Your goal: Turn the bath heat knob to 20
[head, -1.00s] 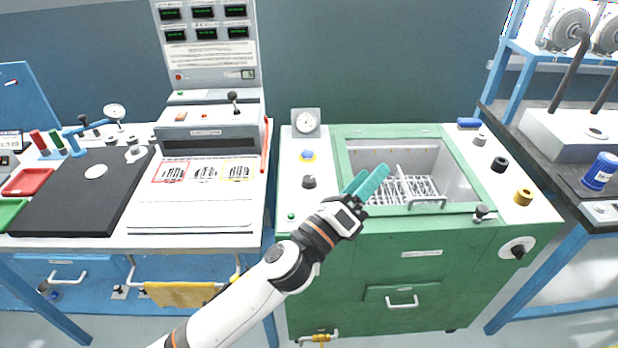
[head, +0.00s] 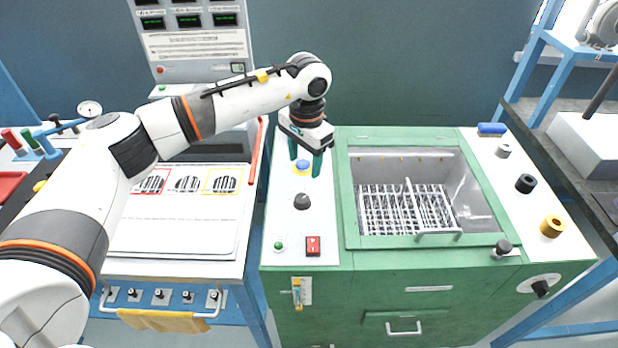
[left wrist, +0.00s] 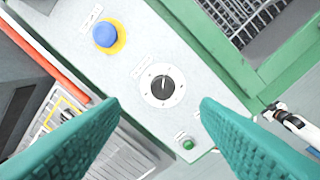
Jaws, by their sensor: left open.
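A dark round knob (head: 302,201) stands on the white left panel of the green bench. In the left wrist view the knob (left wrist: 162,86) sits on a white dial with small marks, its light pointer line directed toward the upper side of that picture. Its label is too small to read. My left gripper (head: 305,163) is open and empty, teal fingers pointing down, above the panel near the blue button. In the left wrist view its fingers (left wrist: 160,110) are spread on either side of the knob's image, apart from it. My right gripper is not seen.
A blue button on yellow (head: 302,167) is behind the knob; a green button (head: 279,245) and a red switch (head: 313,246) are in front. The open bath with a wire rack (head: 405,210) lies to the right. Another knob on a white dial (head: 540,287) is on the front face.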

